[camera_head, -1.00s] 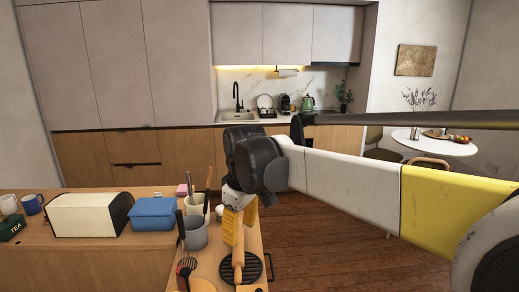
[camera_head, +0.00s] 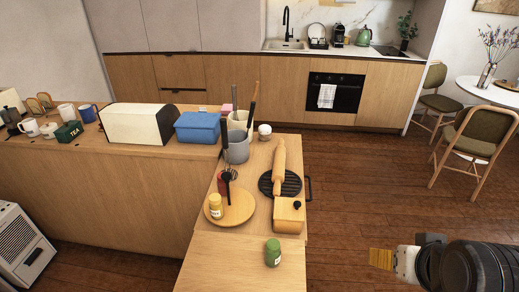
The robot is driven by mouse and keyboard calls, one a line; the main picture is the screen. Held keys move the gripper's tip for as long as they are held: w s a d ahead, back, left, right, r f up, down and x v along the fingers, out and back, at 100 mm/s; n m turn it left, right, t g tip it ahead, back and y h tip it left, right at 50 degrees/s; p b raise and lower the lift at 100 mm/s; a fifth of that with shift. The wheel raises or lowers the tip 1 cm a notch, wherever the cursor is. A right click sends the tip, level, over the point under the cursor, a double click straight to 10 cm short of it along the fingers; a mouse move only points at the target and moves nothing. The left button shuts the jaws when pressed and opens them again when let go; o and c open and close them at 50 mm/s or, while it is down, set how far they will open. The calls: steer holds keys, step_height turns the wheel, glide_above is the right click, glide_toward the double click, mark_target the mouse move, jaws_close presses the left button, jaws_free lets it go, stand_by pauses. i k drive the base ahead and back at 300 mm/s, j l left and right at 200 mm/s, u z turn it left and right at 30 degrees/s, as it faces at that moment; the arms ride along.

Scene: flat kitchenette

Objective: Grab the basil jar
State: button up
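A small green jar (camera_head: 273,252) with a green lid stands upright near the front end of the wooden counter (camera_head: 215,270). Its label is too small to read, but its green colour fits basil. A yellow-lidded jar (camera_head: 216,206) stands on a round wooden board (camera_head: 238,208) behind it to the left. My gripper (camera_head: 381,258), with yellow fingers, is at the lower right, over the floor and well apart from the green jar. I see the fingers edge-on, so their opening does not show. Nothing is visible in them.
A wooden box (camera_head: 289,216), a black trivet (camera_head: 288,188) with a rolling pin (camera_head: 279,167), and a grey utensil pot (camera_head: 237,148) stand behind the green jar. A blue box (camera_head: 197,128) and a bread bin (camera_head: 135,124) are farther left. Open floor (camera_head: 345,215) lies right of the counter.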

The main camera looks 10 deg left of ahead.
mark_target(272, 251)
steer(key=k+j+u, duration=0.5)
steer(key=j, duration=0.2)
steer(key=k+j+u, duration=0.2)
steer(key=j, duration=0.2)
steer(key=i, duration=0.1)
